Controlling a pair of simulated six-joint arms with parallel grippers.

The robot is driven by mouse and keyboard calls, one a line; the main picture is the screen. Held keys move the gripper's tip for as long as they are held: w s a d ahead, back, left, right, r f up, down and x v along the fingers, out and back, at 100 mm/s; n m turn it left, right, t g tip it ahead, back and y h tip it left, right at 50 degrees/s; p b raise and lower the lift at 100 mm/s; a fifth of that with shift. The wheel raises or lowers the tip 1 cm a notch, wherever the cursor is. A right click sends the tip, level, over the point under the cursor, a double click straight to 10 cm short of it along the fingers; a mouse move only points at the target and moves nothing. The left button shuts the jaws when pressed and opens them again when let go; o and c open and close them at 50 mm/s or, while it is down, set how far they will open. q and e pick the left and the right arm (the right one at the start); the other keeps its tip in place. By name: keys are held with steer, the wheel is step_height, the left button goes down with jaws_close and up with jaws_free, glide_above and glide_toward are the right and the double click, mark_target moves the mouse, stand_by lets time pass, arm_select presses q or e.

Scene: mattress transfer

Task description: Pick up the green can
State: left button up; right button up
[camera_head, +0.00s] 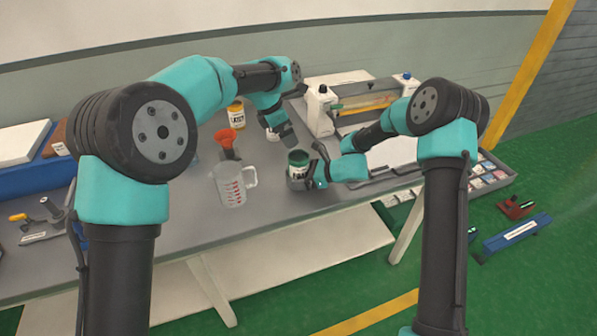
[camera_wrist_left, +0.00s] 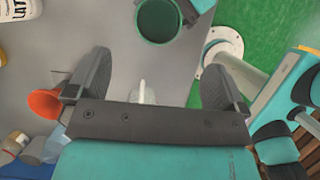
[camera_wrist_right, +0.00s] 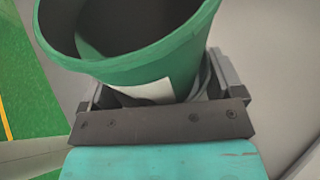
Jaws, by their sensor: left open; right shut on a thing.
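The green can (camera_head: 299,158) is upright near the table's front edge in the head view, with a white label and an open top. It fills the right wrist view (camera_wrist_right: 130,60) between the fingers, and part of it shows at the top of the left wrist view (camera_wrist_left: 160,20). My right gripper (camera_head: 308,173) is shut on the can from the right side. I cannot tell whether the can's base touches the table. My left gripper (camera_wrist_left: 155,85) is open and empty, over the table behind the can in the head view.
A clear measuring cup (camera_head: 232,187) with red marks stands left of the can. An orange funnel (camera_head: 226,138) and a yellow-lidded container (camera_head: 236,114) are behind it. A white framed machine (camera_head: 325,112) stands at the back right.

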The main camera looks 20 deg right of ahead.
arm_select(q)
steer(key=shift+r, duration=0.15)
steer(key=shift+d, duration=0.1)
glide_toward(299, 156)
steer(key=s+d+f, duration=0.1)
steer(key=s+f, duration=0.1)
steer(key=s, duration=0.1)
steer(key=shift+w+d, duration=0.15)
stand_by(0.4)
steer(key=shift+x, duration=2.55)
steer(key=shift+f, duration=0.1)
steer(key=shift+c, duration=0.2)
steer(key=c, duration=1.5)
